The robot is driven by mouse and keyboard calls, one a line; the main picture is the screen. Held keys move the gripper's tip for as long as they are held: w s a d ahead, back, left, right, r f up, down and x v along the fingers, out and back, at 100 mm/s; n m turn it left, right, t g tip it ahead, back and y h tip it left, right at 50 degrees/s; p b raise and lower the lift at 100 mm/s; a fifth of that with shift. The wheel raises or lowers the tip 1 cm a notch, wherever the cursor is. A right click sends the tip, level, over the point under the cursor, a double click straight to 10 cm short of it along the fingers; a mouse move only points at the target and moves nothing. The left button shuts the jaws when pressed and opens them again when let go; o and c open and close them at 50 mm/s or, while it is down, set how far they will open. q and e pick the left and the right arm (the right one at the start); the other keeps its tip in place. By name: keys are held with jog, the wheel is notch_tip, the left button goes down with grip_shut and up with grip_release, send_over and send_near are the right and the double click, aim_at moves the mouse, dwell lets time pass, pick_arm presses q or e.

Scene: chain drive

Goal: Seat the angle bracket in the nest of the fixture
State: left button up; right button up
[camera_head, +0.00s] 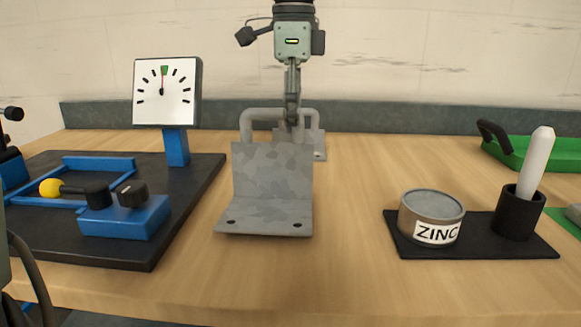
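The grey angle bracket (272,185) is in the middle of the head view. Its mottled upright plate faces me and its flange, with two dark holes, points toward me. A grey bar-shaped handle (262,114) shows behind the upright. My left gripper (292,118) comes down from above, its fingers edge-on and overlapping the middle of the bar. I cannot tell whether they are closed on it, or whether the bracket touches the table. The fixture (130,253) at the left is a dark board with a blue-walled nest (98,161). No bracket is in the nest. My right gripper is out of view.
The fixture carries a dial gauge (167,92) on a blue post and a yellow-knobbed lever (51,188). A small grey plate (317,146) shows behind the bracket. At right are a ZINC tin (432,212), a white stick in a black cup (518,214) and a green tray (563,155).

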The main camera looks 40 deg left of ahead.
aim_at(292, 180)
pick_arm(q)
jog(key=f, duration=0.7)
jog(key=shift+s+f+p, duration=0.2)
jog(key=shift+s+p, duration=0.05)
jog(key=shift+p, duration=0.05)
grip_shut()
jog(key=shift+r, duration=0.1)
jog(key=shift+w, duration=0.1)
